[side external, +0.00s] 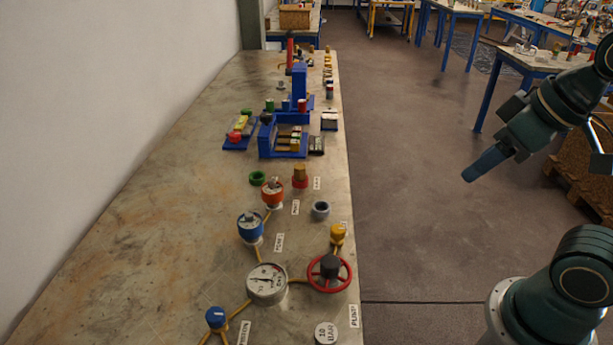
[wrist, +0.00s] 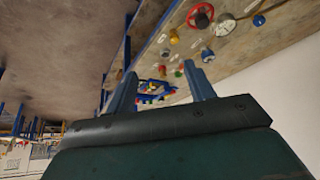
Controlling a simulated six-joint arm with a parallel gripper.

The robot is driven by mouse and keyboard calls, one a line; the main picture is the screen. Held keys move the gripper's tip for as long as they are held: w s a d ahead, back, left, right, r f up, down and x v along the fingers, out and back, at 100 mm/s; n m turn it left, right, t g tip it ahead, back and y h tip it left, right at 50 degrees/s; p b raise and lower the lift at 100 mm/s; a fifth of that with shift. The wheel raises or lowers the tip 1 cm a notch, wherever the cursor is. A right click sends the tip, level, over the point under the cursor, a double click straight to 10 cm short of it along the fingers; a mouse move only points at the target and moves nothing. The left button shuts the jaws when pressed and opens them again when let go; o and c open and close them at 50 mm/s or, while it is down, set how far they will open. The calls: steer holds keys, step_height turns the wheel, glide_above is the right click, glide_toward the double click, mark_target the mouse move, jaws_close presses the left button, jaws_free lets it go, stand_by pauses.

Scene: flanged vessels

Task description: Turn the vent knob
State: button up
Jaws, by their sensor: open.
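Several knobs stand on the bench; I cannot read which label marks the vent knob. In the side view there are a yellow knob (side external: 337,234), a blue-topped knob (side external: 250,226), an orange-topped knob (side external: 272,191), a small blue knob (side external: 216,317) and a red handwheel (side external: 330,273) with a dark hub. My gripper (side external: 472,176) is over the floor to the right of the bench, well apart from all knobs. In the wrist view my gripper (wrist: 162,88) has its two blue fingers spread, with nothing held. The handwheel (wrist: 200,15) shows beyond them, near the top.
A round gauge (side external: 267,283) sits beside the handwheel, joined by yellow pipes. A grey ring (side external: 320,210) and a green ring (side external: 257,178) lie nearby. Blue racks (side external: 284,140) stand farther back. The bench's left side (side external: 140,230) is bare; a white wall borders it.

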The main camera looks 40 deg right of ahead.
steer(key=shift+w, duration=0.85)
steer(key=g, duration=0.6)
glide_above(339, 228)
step_height(339, 228, down, 14)
steer(key=shift+w+a+f, duration=0.1)
steer(key=shift+f, duration=0.15)
steer(key=shift+f, duration=0.1)
steer(key=shift+f, duration=6.8)
steer(key=shift+c, duration=0.2)
steer(key=c, duration=0.9)
